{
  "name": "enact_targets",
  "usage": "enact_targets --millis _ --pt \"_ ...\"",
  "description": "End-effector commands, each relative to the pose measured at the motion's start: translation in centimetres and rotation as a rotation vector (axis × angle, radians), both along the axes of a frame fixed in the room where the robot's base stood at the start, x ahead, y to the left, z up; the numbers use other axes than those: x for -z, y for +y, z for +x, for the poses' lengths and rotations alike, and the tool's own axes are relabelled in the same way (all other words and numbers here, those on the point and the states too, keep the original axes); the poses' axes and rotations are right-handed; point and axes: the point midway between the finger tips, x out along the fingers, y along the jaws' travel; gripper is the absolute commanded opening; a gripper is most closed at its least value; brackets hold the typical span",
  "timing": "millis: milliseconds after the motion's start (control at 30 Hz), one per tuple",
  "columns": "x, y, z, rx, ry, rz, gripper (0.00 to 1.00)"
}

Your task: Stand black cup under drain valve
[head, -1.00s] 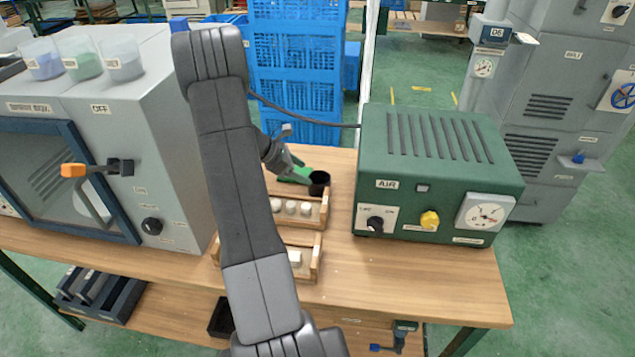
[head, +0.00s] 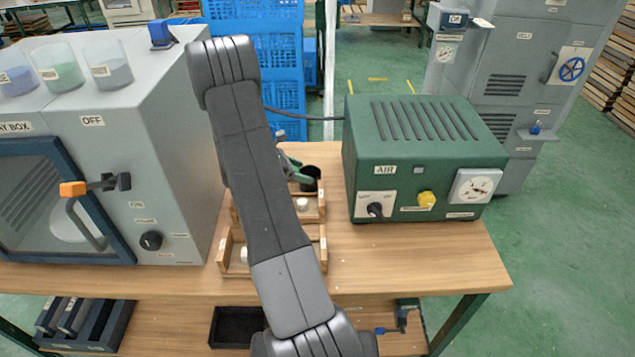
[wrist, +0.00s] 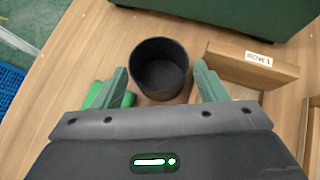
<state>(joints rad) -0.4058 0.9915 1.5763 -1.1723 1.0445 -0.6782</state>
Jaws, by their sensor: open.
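The black cup (head: 311,178) stands upright on the table behind the rear wooden tray. In the wrist view the cup (wrist: 160,68) is empty and sits between the two green fingers of my gripper (wrist: 161,67), with small gaps at both sides. My gripper (head: 299,172) is open and, in the head view, partly hidden by my own arm. A valve with a blue lever (head: 393,330), likely the drain valve, hangs under the table at the lower right.
Wooden trays (head: 317,240) with white pieces are beside the arm. The green AIR box (head: 420,160) stands right of the cup and the grey spray box (head: 150,150) left. A green object (wrist: 108,95) lies by the left finger. The front right tabletop (head: 430,262) is clear.

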Motion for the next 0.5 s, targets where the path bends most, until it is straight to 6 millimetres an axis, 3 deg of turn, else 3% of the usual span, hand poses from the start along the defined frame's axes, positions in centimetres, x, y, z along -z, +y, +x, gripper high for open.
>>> enact_targets --millis 500 --pt "3.7 -4.4 1.9 0.002 0.002 0.001 0.66"
